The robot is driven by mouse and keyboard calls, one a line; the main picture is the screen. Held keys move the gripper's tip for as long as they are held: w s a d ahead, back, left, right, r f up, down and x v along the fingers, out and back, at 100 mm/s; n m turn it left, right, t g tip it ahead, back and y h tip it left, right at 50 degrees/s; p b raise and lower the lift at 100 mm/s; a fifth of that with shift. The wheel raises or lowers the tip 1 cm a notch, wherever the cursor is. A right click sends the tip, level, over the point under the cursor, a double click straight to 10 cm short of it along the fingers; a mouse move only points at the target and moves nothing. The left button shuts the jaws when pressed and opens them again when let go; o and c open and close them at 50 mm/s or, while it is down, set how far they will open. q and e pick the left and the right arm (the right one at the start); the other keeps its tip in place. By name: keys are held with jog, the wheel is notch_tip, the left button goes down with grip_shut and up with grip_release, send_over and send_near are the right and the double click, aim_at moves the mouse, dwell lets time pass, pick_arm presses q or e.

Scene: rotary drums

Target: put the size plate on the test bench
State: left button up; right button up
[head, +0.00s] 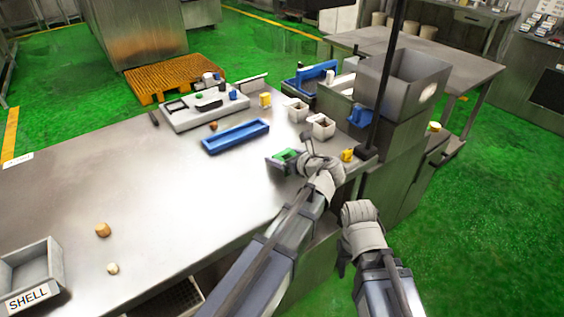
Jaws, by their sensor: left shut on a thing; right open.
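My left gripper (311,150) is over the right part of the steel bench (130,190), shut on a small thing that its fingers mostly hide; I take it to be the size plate. A small grey piece with a green face (285,158) shows right beside the fingertips; I cannot tell whether it is part of what is held. A light grey device (204,109) with a dark and a green part stands at the bench's back edge; I cannot tell if it is the test bench. My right gripper (361,212) is open and empty, off the bench's right edge.
A blue tray (235,136) lies mid-bench. Small bins (322,127), a yellow block (347,155) and a dark pole (385,80) crowd the right side. A SHELL bin (35,275) and round pieces (102,230) are at the left. The bench's front middle is clear.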

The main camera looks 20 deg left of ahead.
pick_arm(q)
jog(key=shift+f, duration=0.2)
jog(key=o, duration=1.2)
jog(key=shift+r, duration=0.1)
jog(key=shift+r, duration=0.15)
